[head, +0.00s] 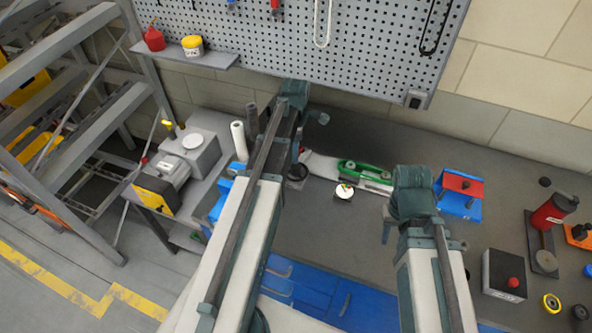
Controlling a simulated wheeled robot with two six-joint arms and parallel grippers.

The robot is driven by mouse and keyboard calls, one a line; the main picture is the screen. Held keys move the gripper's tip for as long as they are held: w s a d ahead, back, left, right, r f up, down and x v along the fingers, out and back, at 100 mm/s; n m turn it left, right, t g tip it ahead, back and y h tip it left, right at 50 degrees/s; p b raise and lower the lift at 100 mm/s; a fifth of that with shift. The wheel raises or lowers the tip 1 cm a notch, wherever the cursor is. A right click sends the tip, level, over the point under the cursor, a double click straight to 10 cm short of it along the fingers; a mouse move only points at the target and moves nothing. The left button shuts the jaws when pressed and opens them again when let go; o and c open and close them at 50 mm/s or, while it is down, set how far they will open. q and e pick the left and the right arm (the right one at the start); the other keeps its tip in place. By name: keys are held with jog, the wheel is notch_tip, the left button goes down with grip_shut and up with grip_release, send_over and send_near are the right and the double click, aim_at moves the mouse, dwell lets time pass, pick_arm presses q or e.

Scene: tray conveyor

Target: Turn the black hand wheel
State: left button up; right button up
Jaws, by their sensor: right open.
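A blue and red block (460,193), a grey box with a red button (504,274) and a red cylinder (549,213) stand at the right. A white disc with a dark knob (344,191) lies mid-bench. The pegboard (385,45) rises behind. A grey rack stands left.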

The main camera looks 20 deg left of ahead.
aim_at(296, 166)
pick_arm(q)
notch_tip(296, 166, down, 8)
jog(key=b, duration=0.7)
jog(key=shift+w, duration=0.1)
pick_arm(e)
notch_tip(296, 166, down, 8)
jog(key=shift+f, duration=0.1)
pick_arm(q)
grip_shut()
